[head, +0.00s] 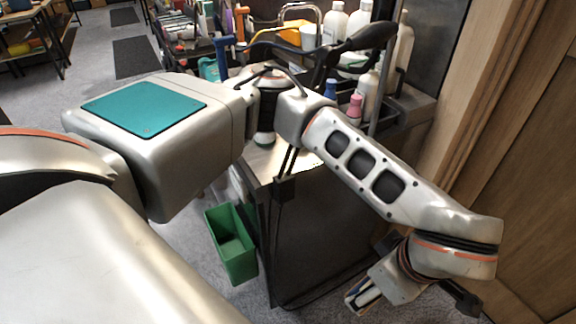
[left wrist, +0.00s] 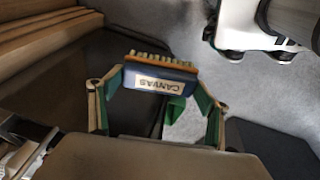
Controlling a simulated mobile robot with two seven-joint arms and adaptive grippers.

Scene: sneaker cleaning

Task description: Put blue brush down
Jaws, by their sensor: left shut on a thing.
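A dark blue brush (left wrist: 162,73) with tan bristles and a pale label reading CANVAS is in the left wrist view. My left gripper (left wrist: 161,85), with green-lined fingers, is shut on it and grips it across its length. The bristles face away from the gripper. In the head view my left arm reaches across to the lower right. The gripper (head: 364,293) there hangs low beside the dark cabinet, and the brush is too small to make out clearly. My right gripper is not in view.
A dark cabinet (head: 325,240) carries several bottles and tools on its crowded top. A green bin (head: 232,246) stands open at its left. Wood panelling (head: 520,180) closes the right side. Grey carpet is free at the back left.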

